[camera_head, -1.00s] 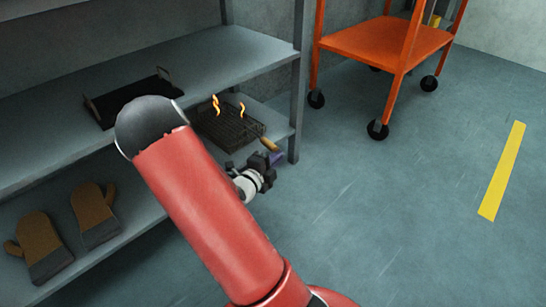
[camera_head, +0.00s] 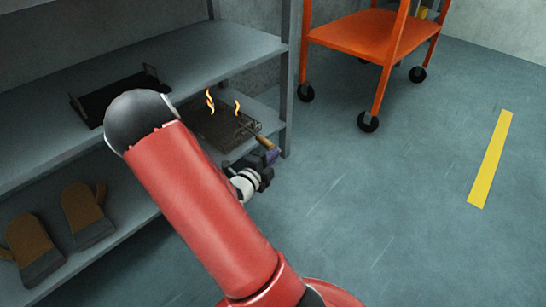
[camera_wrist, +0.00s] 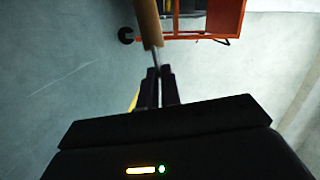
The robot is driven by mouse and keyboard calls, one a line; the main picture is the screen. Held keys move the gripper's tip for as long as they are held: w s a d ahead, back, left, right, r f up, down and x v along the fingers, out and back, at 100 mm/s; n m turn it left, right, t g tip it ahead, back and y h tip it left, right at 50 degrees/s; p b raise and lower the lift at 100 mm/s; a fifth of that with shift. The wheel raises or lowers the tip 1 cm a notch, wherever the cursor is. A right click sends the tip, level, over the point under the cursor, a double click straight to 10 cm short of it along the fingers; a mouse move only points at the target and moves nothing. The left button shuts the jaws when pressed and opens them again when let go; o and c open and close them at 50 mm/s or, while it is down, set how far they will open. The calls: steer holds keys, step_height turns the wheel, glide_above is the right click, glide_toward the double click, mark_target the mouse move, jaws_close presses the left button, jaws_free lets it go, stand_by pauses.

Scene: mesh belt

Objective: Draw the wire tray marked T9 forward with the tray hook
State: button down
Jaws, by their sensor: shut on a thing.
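The wire tray (camera_head: 218,133) is a dark mesh tray on the lower shelf, partly behind my arm. Two flame-like orange shapes (camera_head: 210,101) rise over it. I cannot read a T9 mark. The tray hook has a wooden handle (camera_head: 264,142), at the shelf's right front, and a thin metal shaft beside the tray. Whether its tip is hooked on the tray is unclear. In the wrist view the handle (camera_wrist: 148,22) and a short piece of shaft show beyond the fingers. My gripper (camera_wrist: 160,72) is shut on the hook. It also shows in the head view (camera_head: 271,156).
A dark tray (camera_head: 112,97) with end handles lies on the upper shelf (camera_head: 235,50). Two brown oven mitts (camera_head: 85,210) lie on the lower shelf at left. A shelf post (camera_head: 287,110) stands close to my gripper. An orange cart (camera_head: 365,32) stands behind. The floor to the right is clear.

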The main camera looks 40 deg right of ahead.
mark_target(266, 144)
steer(key=shift+w+a, duration=0.15)
steer(key=shift+w, duration=1.1)
steer(key=shift+w+a, duration=0.1)
steer(key=shift+w, duration=1.1)
step_height(266, 144, up, 9)
steer(key=p, duration=0.4)
steer(key=shift+f+p, duration=0.2)
steer(key=shift+p, duration=0.2)
steer(key=shift+s+f, duration=0.1)
